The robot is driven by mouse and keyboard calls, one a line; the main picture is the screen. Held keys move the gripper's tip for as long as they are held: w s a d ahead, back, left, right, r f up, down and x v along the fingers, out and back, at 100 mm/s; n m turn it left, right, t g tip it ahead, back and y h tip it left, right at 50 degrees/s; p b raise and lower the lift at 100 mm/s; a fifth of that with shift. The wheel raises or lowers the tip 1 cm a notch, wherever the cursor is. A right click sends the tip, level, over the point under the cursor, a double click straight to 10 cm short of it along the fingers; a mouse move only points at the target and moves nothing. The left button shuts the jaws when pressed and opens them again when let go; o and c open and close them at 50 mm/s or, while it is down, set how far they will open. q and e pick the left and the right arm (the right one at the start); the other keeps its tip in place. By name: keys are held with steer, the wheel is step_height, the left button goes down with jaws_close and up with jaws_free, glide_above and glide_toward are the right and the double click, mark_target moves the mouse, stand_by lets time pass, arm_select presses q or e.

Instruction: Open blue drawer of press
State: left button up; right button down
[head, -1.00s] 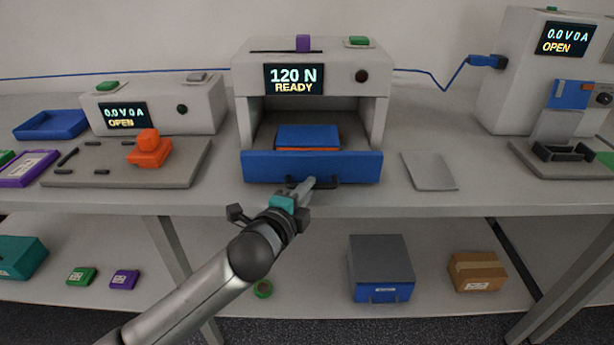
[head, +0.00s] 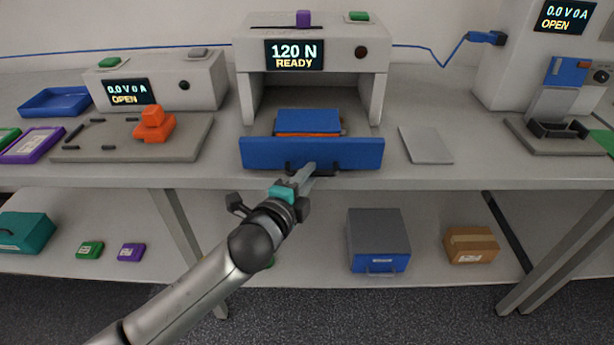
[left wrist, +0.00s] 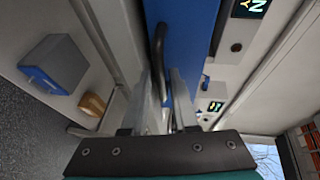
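The press (head: 312,25) stands at the middle of the bench, with "120 N READY" on its display. Its blue drawer (head: 262,153) is pulled partly out towards me, and its front panel is near the bench's front edge. A blue block with an orange layer under it (head: 308,122) lies inside the drawer. My left gripper (head: 306,171) is at the dark handle on the drawer front. In the left wrist view the handle (left wrist: 158,45) runs between the two fingers (left wrist: 166,82), which are closed around it. My right gripper is not in view.
A grey plate (head: 426,145) lies right of the drawer. A grey board with an orange part (head: 190,140) lies to its left. Below are a grey-and-blue box (head: 378,237) and a brown carton (head: 470,245) on the lower shelf. The bench front edge is close under the drawer.

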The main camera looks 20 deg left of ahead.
arm_select(q)
steer(key=shift+s, duration=0.15)
